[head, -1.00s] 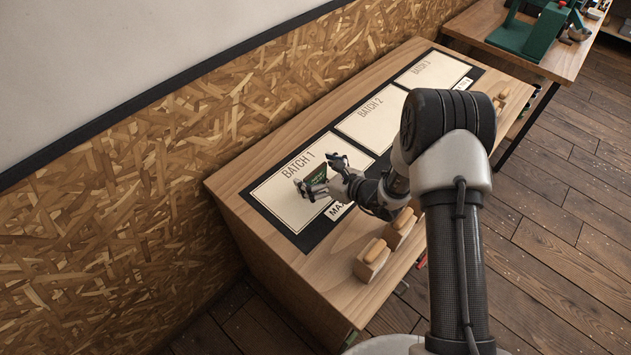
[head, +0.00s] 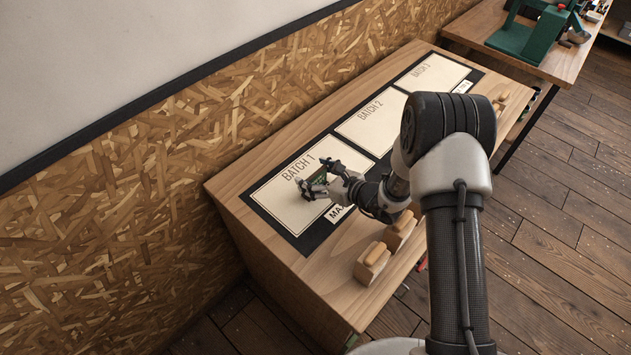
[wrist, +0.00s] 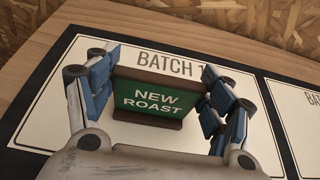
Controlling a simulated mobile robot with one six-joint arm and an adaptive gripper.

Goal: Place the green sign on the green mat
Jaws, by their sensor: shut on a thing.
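The green sign (wrist: 152,101) reads "NEW ROAST" and has a dark brown frame and base. My gripper (wrist: 156,88) has one finger at each side of the sign and is shut on it. In the wrist view the sign is upright over the cream panel marked "BATCH 1" (wrist: 60,110); I cannot tell whether its base touches the panel. In the head view my gripper (head: 325,183) is low over the same panel (head: 283,209), and the sign is mostly hidden by the fingers. No green mat shows in either view.
Panels "BATCH 2" (head: 358,130) and "BATCH 3" (head: 432,72) lie further along the wooden counter (head: 228,183). Wooden blocks (head: 371,265) stand along its front edge. A chipboard wall (head: 130,215) runs behind. A green device (head: 527,40) stands on another table.

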